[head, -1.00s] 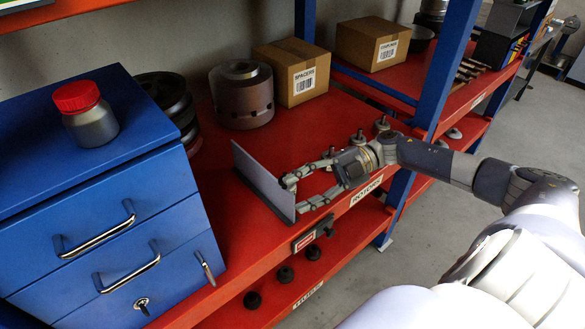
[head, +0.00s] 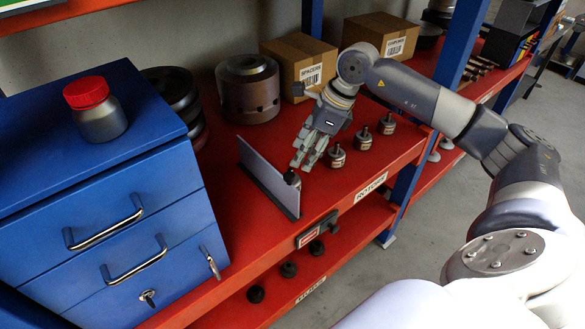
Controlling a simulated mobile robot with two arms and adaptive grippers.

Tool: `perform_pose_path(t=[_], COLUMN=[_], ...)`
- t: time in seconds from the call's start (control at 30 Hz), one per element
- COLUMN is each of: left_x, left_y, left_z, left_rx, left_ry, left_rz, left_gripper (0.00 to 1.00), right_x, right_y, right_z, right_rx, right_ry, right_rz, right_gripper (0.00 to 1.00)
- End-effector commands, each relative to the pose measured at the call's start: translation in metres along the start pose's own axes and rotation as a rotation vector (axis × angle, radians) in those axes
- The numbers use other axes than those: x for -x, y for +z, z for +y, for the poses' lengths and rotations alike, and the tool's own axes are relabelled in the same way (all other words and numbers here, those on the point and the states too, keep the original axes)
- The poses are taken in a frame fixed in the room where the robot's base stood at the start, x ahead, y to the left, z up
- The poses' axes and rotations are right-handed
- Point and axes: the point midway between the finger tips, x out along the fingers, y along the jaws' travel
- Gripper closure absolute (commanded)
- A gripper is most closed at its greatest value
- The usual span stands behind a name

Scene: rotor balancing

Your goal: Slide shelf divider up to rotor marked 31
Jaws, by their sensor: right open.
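The shelf divider (head: 266,182) is a thin grey upright plate on the red shelf, between the blue drawer cabinet and the small rotors. Three small metal rotors with upright shafts stand right of it: a near one (head: 336,156), a middle one (head: 363,138) and a far one (head: 387,124). A large dark brown rotor-like cylinder (head: 247,90) stands behind the divider. I cannot read a 31 on any of them. My right gripper (head: 294,172) is open and points down, on the right side of the divider near its front end; contact is unclear. My left gripper is out of view.
The blue cabinet (head: 115,220) with a red-capped jar (head: 95,112) stands at left. Cardboard boxes marked SPACERS (head: 298,62) and another (head: 380,38) stand at the back. A blue post (head: 462,45) rises at right. Bare shelf lies in front of the small rotors.

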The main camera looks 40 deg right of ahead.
Motion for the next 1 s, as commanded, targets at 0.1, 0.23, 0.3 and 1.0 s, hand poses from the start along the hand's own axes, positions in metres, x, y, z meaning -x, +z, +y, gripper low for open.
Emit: perform_pose_path(t=[0.1,0.23,0.3,1.0], left_x=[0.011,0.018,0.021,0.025], left_y=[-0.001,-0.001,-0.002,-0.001], left_z=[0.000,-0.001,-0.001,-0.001], left_rx=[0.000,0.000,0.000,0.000], left_ry=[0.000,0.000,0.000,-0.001], left_rz=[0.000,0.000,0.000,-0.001], left_gripper=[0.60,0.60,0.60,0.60], right_x=[-0.023,-0.046,-0.057,-0.078], right_y=[0.001,0.001,0.001,0.000], right_z=[0.002,0.001,0.001,0.000], right_rx=[-0.003,-0.004,-0.004,-0.004], right_ry=[0.007,0.006,0.006,0.002], right_rz=[0.001,0.001,-0.001,-0.001], right_gripper=[0.54,0.54,0.54,0.97])
